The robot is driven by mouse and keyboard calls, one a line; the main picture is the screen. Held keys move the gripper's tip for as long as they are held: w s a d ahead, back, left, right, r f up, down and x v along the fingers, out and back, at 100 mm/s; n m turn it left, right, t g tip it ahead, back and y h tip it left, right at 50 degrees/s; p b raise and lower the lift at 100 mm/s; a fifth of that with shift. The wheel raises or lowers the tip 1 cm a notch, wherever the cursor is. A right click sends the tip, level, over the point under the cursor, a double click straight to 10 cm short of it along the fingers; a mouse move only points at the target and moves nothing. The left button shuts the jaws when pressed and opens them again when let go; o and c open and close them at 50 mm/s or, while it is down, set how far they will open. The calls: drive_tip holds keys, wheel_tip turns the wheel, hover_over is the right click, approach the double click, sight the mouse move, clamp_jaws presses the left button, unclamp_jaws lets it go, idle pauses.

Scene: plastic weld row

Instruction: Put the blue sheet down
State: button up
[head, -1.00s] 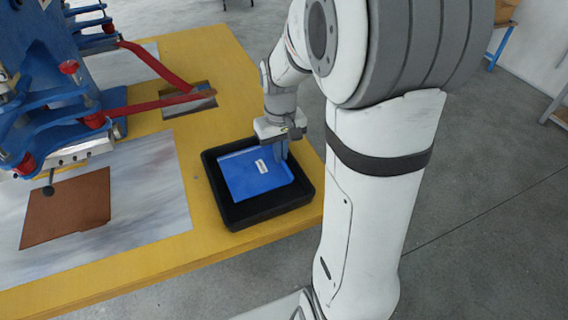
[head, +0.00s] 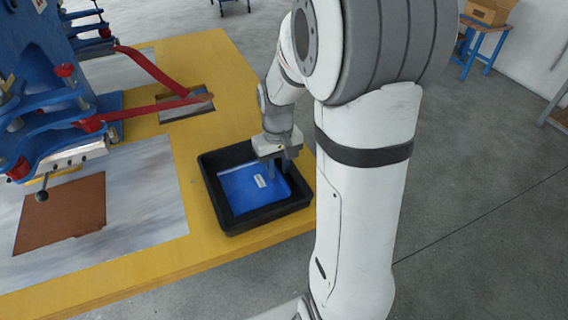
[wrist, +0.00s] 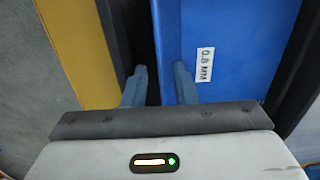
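The blue sheet (head: 245,193) lies low inside the black tray (head: 238,226) in the head view, with a white label on top. In the wrist view the blue sheet (wrist: 225,40) fills the right side, and its label reads 0.8 mm. My gripper (head: 281,168) is over the sheet's far right edge, down at the tray. In the wrist view my gripper (wrist: 160,80) has its fingers apart, one over the sheet and one beside its edge, with a clear gap between them. Whether a fingertip touches the sheet I cannot tell.
The tray stands at the right corner of the yellow table (head: 215,70). A brown sheet (head: 62,212) lies on a grey plate to the left, under a blue machine (head: 50,95) with red arms. Tray walls stand close around my gripper.

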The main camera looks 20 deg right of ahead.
wheel_tip(320, 180, up, 12)
drive_tip(key=p, duration=0.3)
drive_tip(key=s+a+t, duration=0.1)
drive_tip(key=s+a, duration=0.1)
drive_tip(key=s, duration=0.5)
drive_tip(key=s+a, duration=0.3)
drive_tip(key=s, duration=0.4)
drive_tip(key=shift+a+f+t, duration=0.25)
drive_tip(key=shift+f+t, duration=0.15)
drive_tip(key=shift+f, duration=0.05)
drive_tip(key=shift+w, duration=0.1)
